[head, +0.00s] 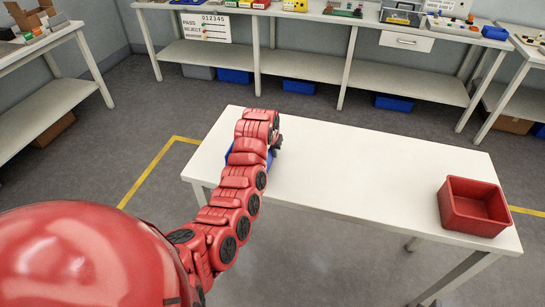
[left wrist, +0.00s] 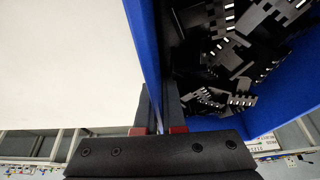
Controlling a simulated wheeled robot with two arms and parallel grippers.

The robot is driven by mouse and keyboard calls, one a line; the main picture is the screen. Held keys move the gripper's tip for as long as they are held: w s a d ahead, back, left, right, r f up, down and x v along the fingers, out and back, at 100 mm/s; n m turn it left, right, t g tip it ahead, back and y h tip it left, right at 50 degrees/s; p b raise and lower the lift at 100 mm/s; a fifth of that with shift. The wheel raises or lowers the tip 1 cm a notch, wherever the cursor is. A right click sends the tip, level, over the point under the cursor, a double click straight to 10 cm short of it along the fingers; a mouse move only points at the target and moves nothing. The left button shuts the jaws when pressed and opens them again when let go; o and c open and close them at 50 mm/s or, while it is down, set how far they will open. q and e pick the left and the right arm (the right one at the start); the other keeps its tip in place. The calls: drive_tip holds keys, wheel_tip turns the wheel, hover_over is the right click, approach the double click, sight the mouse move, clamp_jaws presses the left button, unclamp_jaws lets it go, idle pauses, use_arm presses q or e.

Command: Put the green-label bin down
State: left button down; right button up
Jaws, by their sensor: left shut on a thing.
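A blue bin shows in the left wrist view (left wrist: 147,45), full of black comb-like connectors (left wrist: 235,55). My left gripper (left wrist: 160,112) is shut on one wall of this bin, a finger on each side of the wall. In the head view the bin (head: 232,157) is mostly hidden behind my red left arm, over the left part of the white table (head: 345,160). Only a little of my left gripper (head: 277,141) shows there. I see no green label, and I cannot tell whether the bin touches the table. My right gripper is not in view.
A red empty bin (head: 472,226) stands at the table's right end. The table's middle between the two bins is clear. Benches with several coloured items (head: 300,35) line the back wall, and shelves stand at left and right.

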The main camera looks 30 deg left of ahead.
use_arm(q)
drive_tip(key=shift+f+p, duration=0.4)
drive_tip(key=shift+f, duration=0.8)
drive_tip(key=shift+f, duration=0.1)
drive_tip(key=c, duration=1.5)
unclamp_jaws()
drive_tip(key=shift+f, duration=0.1)
drive_tip(key=o, duration=0.5)
